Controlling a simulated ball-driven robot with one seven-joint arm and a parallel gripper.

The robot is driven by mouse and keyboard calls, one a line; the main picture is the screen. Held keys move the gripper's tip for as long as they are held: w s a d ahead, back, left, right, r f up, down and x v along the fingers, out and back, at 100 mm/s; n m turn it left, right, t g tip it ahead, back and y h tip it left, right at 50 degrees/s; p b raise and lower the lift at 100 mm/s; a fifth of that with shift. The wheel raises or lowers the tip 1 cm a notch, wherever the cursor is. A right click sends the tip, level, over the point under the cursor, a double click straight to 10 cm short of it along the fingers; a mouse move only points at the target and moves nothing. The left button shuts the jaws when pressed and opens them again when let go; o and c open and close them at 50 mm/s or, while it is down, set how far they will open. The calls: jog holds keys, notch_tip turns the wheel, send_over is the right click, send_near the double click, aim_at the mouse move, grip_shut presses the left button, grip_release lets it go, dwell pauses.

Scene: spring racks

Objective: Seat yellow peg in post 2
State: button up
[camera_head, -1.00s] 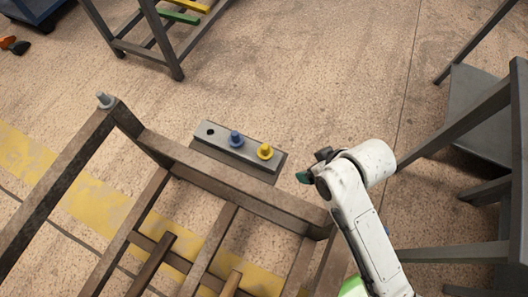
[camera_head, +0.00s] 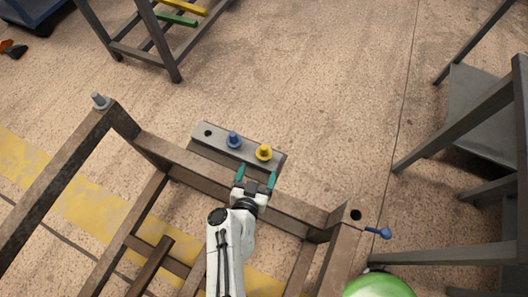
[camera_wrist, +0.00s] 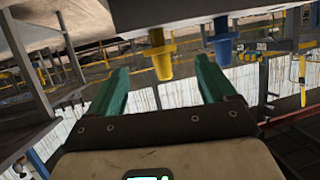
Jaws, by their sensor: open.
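In the wrist view, which looks upside down, the yellow peg (camera_wrist: 161,56) shows beyond and between the green fingertips (camera_wrist: 163,64), not gripped. I see no post numbers.
The brown rack frame (camera_head: 230,187) runs between my arm and the block. Another blue peg (camera_head: 380,232) sticks out sideways beside the holed post. Grey racks stand at the right (camera_head: 465,110) and top left (camera_head: 140,55). The floor beyond the block is clear.

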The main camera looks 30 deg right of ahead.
aim_at(263, 156)
jog(key=w+d+g, duration=0.1)
jog(key=w+d, duration=0.1)
jog(key=w+d+f+m+g+h, duration=0.1)
jog(key=w, duration=0.1)
jog(key=shift+d+m+h, duration=0.3)
jog(key=shift+d, duration=0.1)
jog(key=shift+f+b+x, duration=0.25)
jog(key=shift+b+x, duration=0.2)
jog(key=shift+x, duration=2.25)
jog(key=shift+a, duration=0.2)
jog(key=shift+w, duration=0.1)
grip_shut()
jog(key=shift+r, duration=0.15)
